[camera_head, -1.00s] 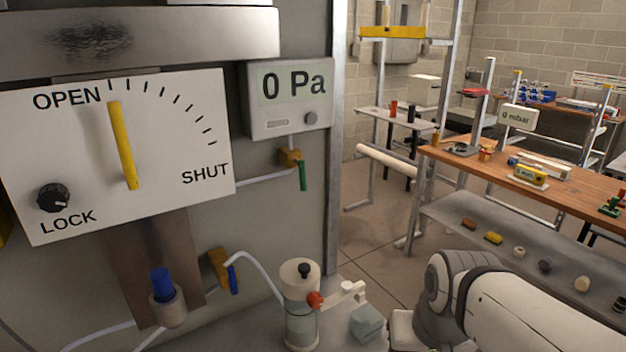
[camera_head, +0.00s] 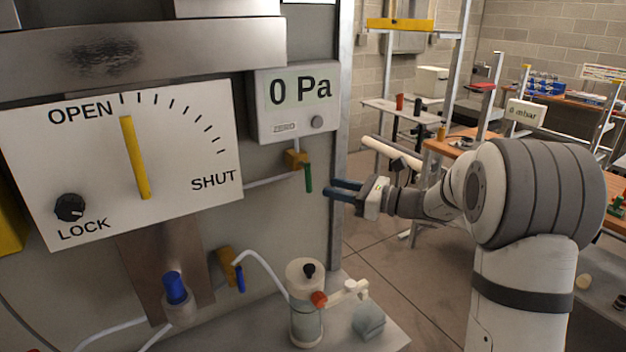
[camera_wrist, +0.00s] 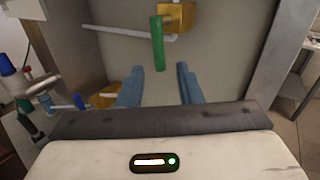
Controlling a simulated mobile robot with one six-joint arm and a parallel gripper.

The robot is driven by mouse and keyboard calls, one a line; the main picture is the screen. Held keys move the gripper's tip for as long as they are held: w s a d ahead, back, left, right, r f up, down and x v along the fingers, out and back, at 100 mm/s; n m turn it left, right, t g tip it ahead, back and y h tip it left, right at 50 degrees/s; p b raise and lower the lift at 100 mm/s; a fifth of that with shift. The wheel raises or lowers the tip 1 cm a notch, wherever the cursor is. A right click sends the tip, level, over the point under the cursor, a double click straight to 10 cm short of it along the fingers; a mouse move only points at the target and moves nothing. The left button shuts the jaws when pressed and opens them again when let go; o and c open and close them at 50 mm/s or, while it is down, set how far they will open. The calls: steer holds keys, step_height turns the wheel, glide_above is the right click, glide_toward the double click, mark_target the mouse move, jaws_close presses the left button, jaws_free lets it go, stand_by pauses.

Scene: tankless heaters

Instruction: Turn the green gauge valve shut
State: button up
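The green gauge valve handle (camera_head: 308,178) hangs straight down from its brass body (camera_head: 296,160), below the 0 Pa gauge (camera_head: 295,102) on the grey panel. In the wrist view the green handle (camera_wrist: 158,44) hangs just ahead of the fingertips, between their lines, with the brass body (camera_wrist: 176,17) above it. My gripper (camera_head: 343,190) is to the right of the handle, its fingers pointing left at it, apart from it. In the wrist view the gripper (camera_wrist: 159,80) is open and empty, with a clear gap between its two blue fingers.
A metal frame post (camera_head: 340,130) stands right beside the fingers. The OPEN/SHUT board (camera_head: 190,140) is at left. The panel around the green handle is mostly free.

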mark_target(309, 181)
steer(key=p+x, duration=0.1)
steer(key=x, duration=0.6)
steer(key=shift+a+p, duration=0.25)
steer(key=shift+p, duration=0.15)
steer(key=shift+c, duration=0.5)
jaws_close()
steer(key=shift+r, duration=0.1)
